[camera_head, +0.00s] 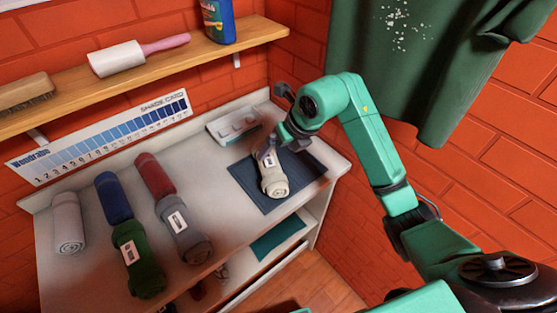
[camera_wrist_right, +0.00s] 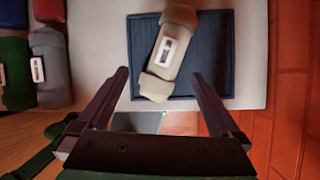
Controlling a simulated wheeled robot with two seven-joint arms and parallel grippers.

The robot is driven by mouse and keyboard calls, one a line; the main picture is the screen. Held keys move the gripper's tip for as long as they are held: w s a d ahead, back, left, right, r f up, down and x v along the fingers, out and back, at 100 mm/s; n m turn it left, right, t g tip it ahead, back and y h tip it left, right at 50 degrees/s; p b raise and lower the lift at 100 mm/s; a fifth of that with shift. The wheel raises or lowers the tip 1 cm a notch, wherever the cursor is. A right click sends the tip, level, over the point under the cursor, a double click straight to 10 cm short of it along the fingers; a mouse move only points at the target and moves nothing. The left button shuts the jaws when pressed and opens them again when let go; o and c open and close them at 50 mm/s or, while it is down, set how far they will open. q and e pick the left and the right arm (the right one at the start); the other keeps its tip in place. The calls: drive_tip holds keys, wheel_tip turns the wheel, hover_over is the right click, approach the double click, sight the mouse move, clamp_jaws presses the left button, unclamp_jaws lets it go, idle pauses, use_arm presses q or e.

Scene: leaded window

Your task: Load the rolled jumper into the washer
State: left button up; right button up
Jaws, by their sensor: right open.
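A cream rolled garment with a white label (camera_head: 273,178) lies on a dark blue mat (camera_head: 310,177) on the white counter; I take it to be the rolled jumper. My right gripper (camera_head: 268,150) is over the far end of this roll, with its arm reaching in from the right. In the right wrist view the roll (camera_wrist_right: 158,85) lies tilted beyond the two fingertips (camera_wrist_right: 160,77), which are spread apart with nothing held. I cannot tell whether the fingers touch it. I see no washer in these views. My left gripper is not in view.
Several other rolls, including white (camera_head: 68,225), blue (camera_head: 113,197), green (camera_head: 138,262), red (camera_head: 155,176) and grey (camera_head: 186,235), lie on the counter's left. A small pale box (camera_head: 232,124) stands behind the mat. A wooden shelf (camera_head: 150,62) and green cloth (camera_head: 420,60) hang above.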

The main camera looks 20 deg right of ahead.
sight(270, 163)
drive_tip(key=a+n+b, duration=0.1)
drive_tip(key=n, duration=0.2)
drive_tip(key=a+n+b, duration=0.1)
drive_tip(key=n+b, duration=0.1)
drive_tip(key=n, duration=0.2)
drive_tip(key=a+n+b, duration=0.1)
drive_tip(key=n, duration=0.2)
drive_tip(key=shift+w+f+b, duration=0.2)
drive_tip(key=shift+w+b, duration=0.1)
drive_tip(key=shift+w, duration=0.05)
drive_tip(key=n+b, duration=0.3)
drive_tip(key=n, duration=0.4)
drive_tip(key=n+h+b, duration=0.1)
drive_tip(key=n+b, duration=0.2)
drive_tip(key=n, duration=0.5)
drive_tip(key=shift+s+a+h, duration=0.2)
drive_tip(key=shift+h, duration=0.1)
drive_tip(key=n+b, duration=0.1)
drive_tip(key=n, duration=0.1)
drive_tip(key=d+n+b, duration=0.1)
drive_tip(key=n, duration=0.3)
drive_tip(key=shift+s+d+r+n+h+b, duration=0.25)
drive_tip(key=shift+s+r+n+h+b, duration=0.05)
drive_tip(key=shift+r+h+b, duration=0.1)
drive_tip(key=shift+d+n, duration=0.25)
drive_tip(key=shift+n, duration=0.65)
drive_tip(key=p+x, duration=0.3)
drive_tip(key=x, duration=1.1)
drive_tip(key=shift+r, duration=0.1)
drive_tip(key=c, duration=1.5)
